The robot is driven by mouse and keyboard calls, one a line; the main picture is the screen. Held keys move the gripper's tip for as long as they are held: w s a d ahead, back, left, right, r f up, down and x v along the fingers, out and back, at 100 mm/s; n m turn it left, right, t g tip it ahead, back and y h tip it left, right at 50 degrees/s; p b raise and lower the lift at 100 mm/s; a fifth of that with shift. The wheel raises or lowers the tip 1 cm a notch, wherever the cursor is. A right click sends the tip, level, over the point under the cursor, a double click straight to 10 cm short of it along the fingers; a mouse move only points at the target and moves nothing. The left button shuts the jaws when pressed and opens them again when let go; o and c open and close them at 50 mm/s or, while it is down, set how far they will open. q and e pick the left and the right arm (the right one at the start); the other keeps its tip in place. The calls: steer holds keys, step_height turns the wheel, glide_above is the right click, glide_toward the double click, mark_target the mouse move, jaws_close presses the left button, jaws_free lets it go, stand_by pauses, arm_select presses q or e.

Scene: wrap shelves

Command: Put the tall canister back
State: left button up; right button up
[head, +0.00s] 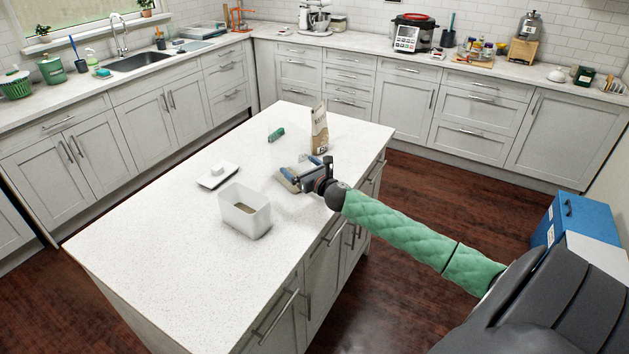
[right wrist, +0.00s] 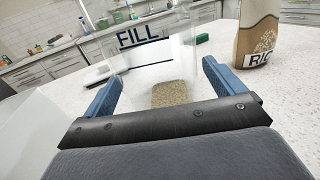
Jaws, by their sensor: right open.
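A clear tall canister with a dark FILL mark (right wrist: 140,38) stands upright in the right wrist view, with tan grain in its bottom. In the head view its clear walls are hard to make out; tan shows at the gripper (head: 287,184). My right gripper (head: 301,168) is open low over the island, its blue fingers (right wrist: 160,86) to either side of the canister. I cannot tell whether they touch it. My left gripper is not in view.
A whitish open bin (head: 246,213) holding grain stands left of the gripper. A rice bag (head: 319,131) and a small green object (head: 276,134) are farther back. The island's near left is bare.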

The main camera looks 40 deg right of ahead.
steer(key=s+b, duration=0.2)
steer(key=s, duration=0.4)
steer(key=shift+s+f, duration=0.1)
steer(key=shift+s, duration=0.1)
arm_select(q)
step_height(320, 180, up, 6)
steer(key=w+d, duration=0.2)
steer(key=shift+b, duration=0.35)
arm_select(e)
steer(key=shift+s, duration=1.05)
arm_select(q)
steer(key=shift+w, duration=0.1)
